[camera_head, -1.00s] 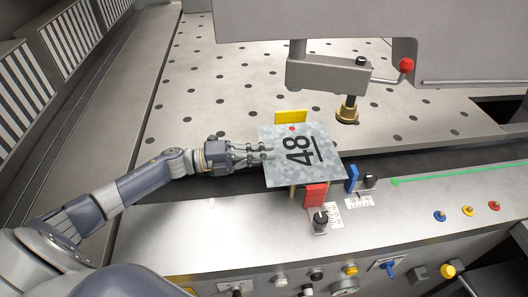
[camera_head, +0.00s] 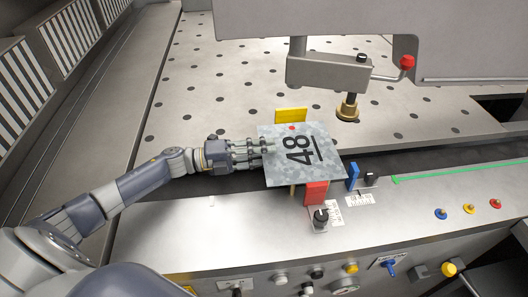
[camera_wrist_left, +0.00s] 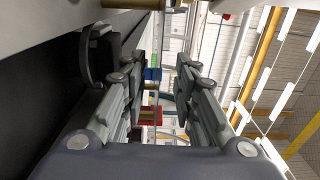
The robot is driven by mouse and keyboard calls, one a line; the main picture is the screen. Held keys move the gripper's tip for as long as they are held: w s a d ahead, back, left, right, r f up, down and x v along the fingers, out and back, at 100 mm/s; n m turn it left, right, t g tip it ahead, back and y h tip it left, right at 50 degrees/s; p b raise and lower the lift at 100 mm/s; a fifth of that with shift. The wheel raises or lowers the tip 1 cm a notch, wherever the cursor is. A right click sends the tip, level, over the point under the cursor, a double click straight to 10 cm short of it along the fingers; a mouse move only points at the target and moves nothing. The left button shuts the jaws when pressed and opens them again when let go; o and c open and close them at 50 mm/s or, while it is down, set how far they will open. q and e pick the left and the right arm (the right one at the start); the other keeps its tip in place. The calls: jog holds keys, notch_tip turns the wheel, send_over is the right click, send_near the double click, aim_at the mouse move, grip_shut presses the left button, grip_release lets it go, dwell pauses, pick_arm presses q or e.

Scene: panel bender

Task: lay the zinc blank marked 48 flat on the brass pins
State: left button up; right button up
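The zinc blank marked 48 (camera_head: 312,168) is a speckled grey plate with a red mark near its far edge. In the head view it lies roughly level across the dark gap in front of the perforated table. A brass pin (camera_head: 292,190) shows under its near edge; other pins are hidden, and I cannot tell whether the blank touches them. My left gripper (camera_head: 268,154) is at the blank's left edge, its fingertips overlapping it. In the left wrist view its fingers (camera_wrist_left: 158,80) stand apart with a clear gap. My right gripper is not in view.
A yellow block (camera_head: 291,116) stands behind the blank, a red block (camera_head: 316,193) in front and a blue block (camera_head: 352,177) to its right. A clamp with a brass foot (camera_head: 347,110) hangs behind right. A black knob (camera_head: 320,217) stands on the front ledge.

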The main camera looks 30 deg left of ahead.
pick_arm(q)
jog(key=shift+f, duration=0.1)
jog(key=shift+s+a, duration=0.15)
jog(key=shift+a, duration=0.1)
jog(key=v, duration=1.1)
jog(key=shift+a, duration=0.2)
jog(key=shift+s+d, duration=0.1)
jog(key=shift+s, duration=0.05)
